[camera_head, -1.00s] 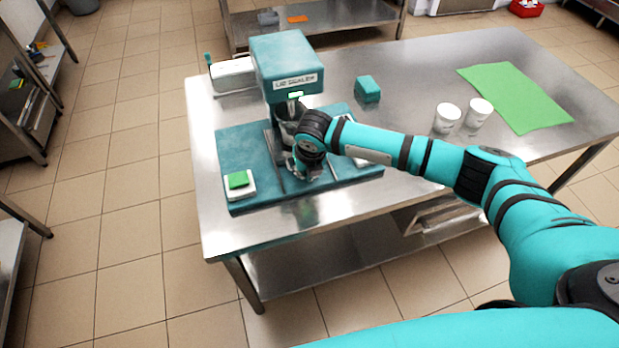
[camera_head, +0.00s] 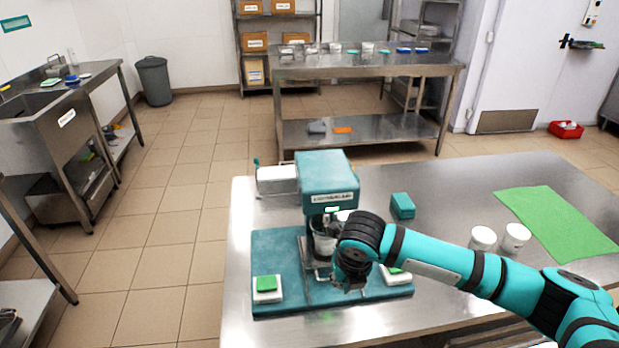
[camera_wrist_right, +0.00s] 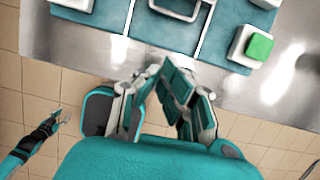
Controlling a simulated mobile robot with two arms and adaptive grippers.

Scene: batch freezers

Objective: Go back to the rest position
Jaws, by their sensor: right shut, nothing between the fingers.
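My right gripper (camera_head: 350,283) is in front of the teal machine (camera_head: 328,180), over the front part of its teal base (camera_head: 280,255). Its fingers are partly hidden by my wrist in the head view. In the right wrist view the right gripper (camera_wrist_right: 158,78) is shut and empty, with the base's edge and the table's front edge beyond it. Another teal arm end, which looks like my left gripper (camera_wrist_right: 52,122), shows small at the left of that view, above the floor. My left arm is not seen in the head view.
The steel table (camera_head: 450,190) holds a teal block (camera_head: 402,206), two white cups (camera_head: 483,238) and a green mat (camera_head: 555,222). A green-topped white pad (camera_head: 267,289) lies on the base's left. Tiled floor is clear to the left.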

